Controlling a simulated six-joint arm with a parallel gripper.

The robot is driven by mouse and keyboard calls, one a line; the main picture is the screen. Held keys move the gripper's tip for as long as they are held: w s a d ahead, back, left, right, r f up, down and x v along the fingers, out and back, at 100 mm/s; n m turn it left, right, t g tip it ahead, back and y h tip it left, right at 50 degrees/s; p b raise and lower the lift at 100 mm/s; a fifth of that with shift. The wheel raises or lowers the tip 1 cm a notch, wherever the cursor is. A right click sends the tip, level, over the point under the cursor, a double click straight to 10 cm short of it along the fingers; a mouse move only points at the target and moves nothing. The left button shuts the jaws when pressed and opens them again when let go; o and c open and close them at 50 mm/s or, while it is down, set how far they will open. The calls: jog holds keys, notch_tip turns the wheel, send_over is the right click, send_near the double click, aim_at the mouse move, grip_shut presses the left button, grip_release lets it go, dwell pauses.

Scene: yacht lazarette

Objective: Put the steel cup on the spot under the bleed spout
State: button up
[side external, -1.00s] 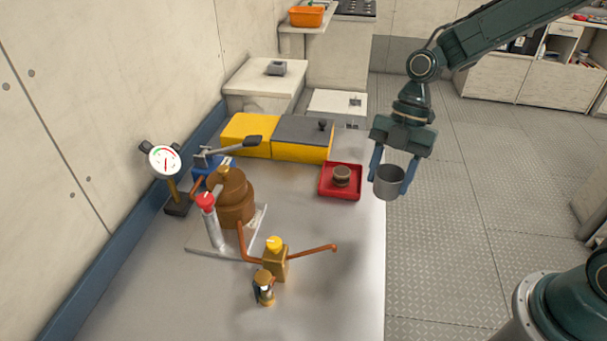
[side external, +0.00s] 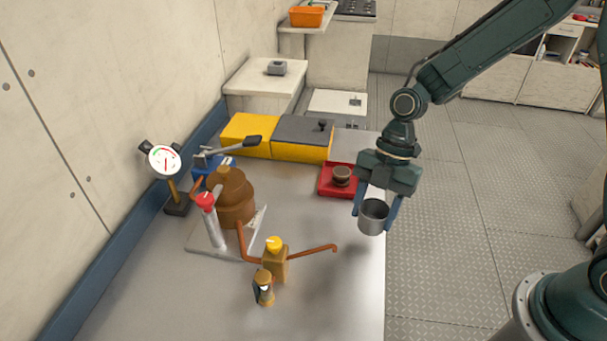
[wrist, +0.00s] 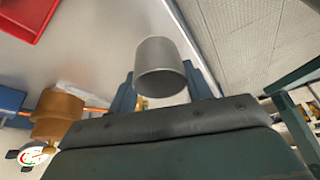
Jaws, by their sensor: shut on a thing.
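The steel cup (side external: 373,217) is a plain grey cylinder with its open mouth up. My gripper (side external: 376,212) is shut on it, a blue finger on each side, and holds it in the air near the right edge of the bench. In the wrist view the cup (wrist: 160,68) sits between the fingers of my gripper (wrist: 162,85). The bleed spout (side external: 312,251) is a thin copper pipe running right from a brass block with a yellow knob (side external: 274,243). Its tip is left of and below the cup in the side view. No marked spot can be made out under it.
A red tray (side external: 326,188) with a small brown round piece (side external: 341,174) lies behind the cup. The bench's front right (side external: 345,300) is clear.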

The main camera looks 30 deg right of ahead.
jog(key=s+a, duration=0.1)
jog(key=a, duration=0.2)
jog(key=s+a, duration=0.2)
jog(key=a, duration=0.2)
jog(key=s+a, duration=0.1)
jog(key=a, duration=0.2)
jog(key=shift+s+a, duration=0.2)
jog(key=shift+a, duration=0.15)
jog(key=shift+s+a, duration=0.2)
jog(key=shift+a, duration=0.25)
jog(key=shift+f, duration=1.75)
jog(key=shift+f, duration=0.1)
jog(key=o, duration=1)
jog(key=shift+d, duration=0.1)
